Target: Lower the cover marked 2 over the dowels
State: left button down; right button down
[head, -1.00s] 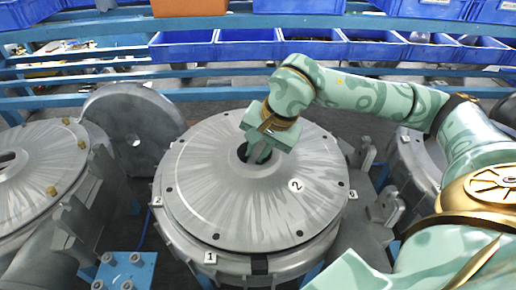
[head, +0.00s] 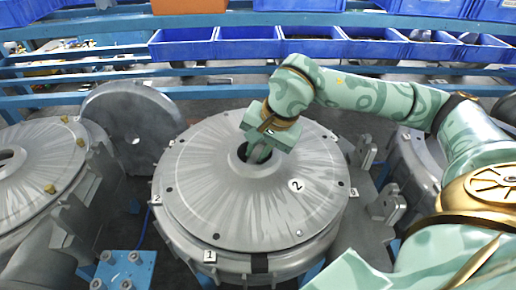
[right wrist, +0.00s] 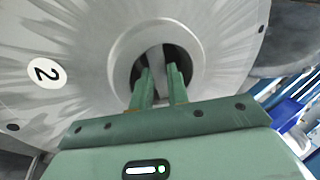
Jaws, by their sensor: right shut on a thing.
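The grey round cover marked 2 (head: 250,205) lies level over the round housing (head: 235,262), which carries a label 1 at its front. I cannot tell whether the cover touches the housing's rim or sits slightly above it. A small bright spot, perhaps a dowel tip, shows in one hole near the cover's front right edge; the other rim holes look dark. My right gripper (head: 258,152) reaches into the cover's central hole. In the right wrist view its fingers (right wrist: 160,85) are shut on a light bar inside the hole of the cover (right wrist: 90,50). My left gripper is out of view.
A similar housing with brass-coloured dowels (head: 50,188) stands at the left. A grey disc with a hole (head: 130,120) leans behind it. A blue block with bolts (head: 124,270) is at front left. Blue bins (head: 250,48) line the back rail.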

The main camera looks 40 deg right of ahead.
jog(key=c, duration=1.4)
grip_release()
jog(key=shift+r, duration=0.1)
jog(key=shift+o, duration=0.6)
jog(key=shift+s, duration=0.1)
jog(key=shift+d+r, duration=0.1)
jog(key=shift+r, duration=0.2)
jog(key=v, duration=1.5)
jog(key=shift+r, duration=0.35)
